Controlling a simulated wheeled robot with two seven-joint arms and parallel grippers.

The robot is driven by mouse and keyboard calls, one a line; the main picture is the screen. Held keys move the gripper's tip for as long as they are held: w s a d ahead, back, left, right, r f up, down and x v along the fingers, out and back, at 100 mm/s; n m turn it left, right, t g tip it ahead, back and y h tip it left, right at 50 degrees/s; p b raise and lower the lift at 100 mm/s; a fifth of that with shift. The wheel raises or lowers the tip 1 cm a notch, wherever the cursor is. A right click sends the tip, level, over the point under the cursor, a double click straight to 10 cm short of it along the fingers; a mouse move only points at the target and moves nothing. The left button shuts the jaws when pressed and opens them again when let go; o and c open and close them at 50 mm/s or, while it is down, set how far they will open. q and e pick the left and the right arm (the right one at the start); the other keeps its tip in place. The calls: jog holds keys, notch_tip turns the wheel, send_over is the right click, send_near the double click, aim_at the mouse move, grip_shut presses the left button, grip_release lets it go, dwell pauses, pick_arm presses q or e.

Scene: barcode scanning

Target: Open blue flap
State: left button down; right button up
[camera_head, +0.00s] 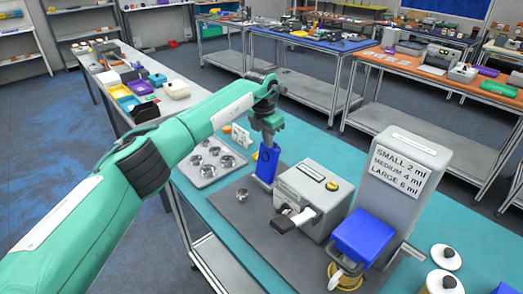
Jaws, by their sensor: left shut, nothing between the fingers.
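My left arm reaches in from the left, and its gripper (265,146) points down at a small upright blue piece (266,165) with a dark ring mark. The fingers are shut, with nothing held between them. They overlap the top of the blue piece in the picture; whether they touch it I cannot tell. A larger blue block (363,237) sits on the front of the grey dispenser (405,160), whose sign reads small, medium and large volumes. Which blue part is the flap is not clear. My right gripper is out of view.
A grey machine (312,200) with a yellow button stands right of the blue piece on a dark mat (237,216). A grey tray (208,163) with several round metal cups lies to the left. White lidded containers (445,257) stand at the right.

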pick_arm(q)
jog(key=shift+w+d+b, duration=0.4)
jog(key=shift+w+d, duration=0.1)
jog(key=shift+w, duration=0.05)
jog(key=shift+r, duration=0.1)
